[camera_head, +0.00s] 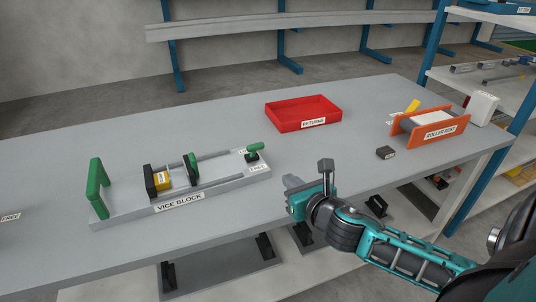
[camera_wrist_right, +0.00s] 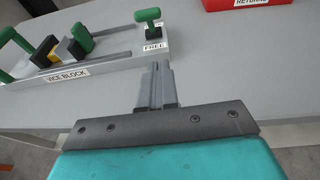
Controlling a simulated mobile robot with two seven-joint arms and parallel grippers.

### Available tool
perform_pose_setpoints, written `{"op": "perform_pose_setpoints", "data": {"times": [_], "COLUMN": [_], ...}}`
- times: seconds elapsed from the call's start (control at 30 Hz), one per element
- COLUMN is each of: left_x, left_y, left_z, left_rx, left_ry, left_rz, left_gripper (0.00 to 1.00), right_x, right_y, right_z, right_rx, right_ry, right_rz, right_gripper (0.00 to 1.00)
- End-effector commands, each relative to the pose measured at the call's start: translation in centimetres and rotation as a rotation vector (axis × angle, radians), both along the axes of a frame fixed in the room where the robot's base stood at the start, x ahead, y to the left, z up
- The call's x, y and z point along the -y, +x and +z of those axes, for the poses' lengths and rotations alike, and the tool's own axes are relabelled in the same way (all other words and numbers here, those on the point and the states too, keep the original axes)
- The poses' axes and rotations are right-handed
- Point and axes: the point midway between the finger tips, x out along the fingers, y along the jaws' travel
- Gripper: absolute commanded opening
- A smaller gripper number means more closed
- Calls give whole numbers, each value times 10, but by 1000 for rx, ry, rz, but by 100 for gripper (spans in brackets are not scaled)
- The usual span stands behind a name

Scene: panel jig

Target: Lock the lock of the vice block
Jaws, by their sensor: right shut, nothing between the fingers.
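The vice block (camera_head: 225,184) is a long grey base on the table with a green handle (camera_head: 96,187) at its left end. A yellow piece (camera_head: 164,178) sits between its dark jaws, the right one with a green top. The lock, a small green knob (camera_head: 254,147), stands at the right end; it also shows in the right wrist view (camera_wrist_right: 148,15). A FREE label (camera_wrist_right: 153,47) is beside it there; a second label is too small to read. My right gripper (camera_head: 291,183) is shut and empty, right of and nearer than the lock, apart from it. My left gripper is not in view.
A red RETURNS tray (camera_head: 335,112) stands behind, on the table (camera_head: 230,127). An orange ROLLER NEST (camera_head: 464,131) and a small dark block (camera_head: 385,153) are to the right. The table between my right gripper and the lock looks clear.

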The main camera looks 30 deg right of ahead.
Motion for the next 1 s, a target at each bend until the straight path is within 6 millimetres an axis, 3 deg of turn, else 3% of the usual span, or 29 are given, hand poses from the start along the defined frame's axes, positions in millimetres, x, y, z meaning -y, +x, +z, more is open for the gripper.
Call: {"op": "perform_pose_setpoints", "data": {"times": [0.6, 0.7, 1.0], "left_x": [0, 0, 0], "left_y": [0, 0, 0], "left_z": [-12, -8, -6], "left_rx": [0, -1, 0], "left_ry": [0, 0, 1], "left_rz": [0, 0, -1], "left_gripper": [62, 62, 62], "right_x": [15, 17, 20], "right_y": [94, 107, 124], "right_z": [-25, -13, -4], "right_rx": [3, 4, 1], "right_ry": [3, 2, 3], "right_rz": [-1, 0, 0], "right_gripper": [0, 0, 0]}}
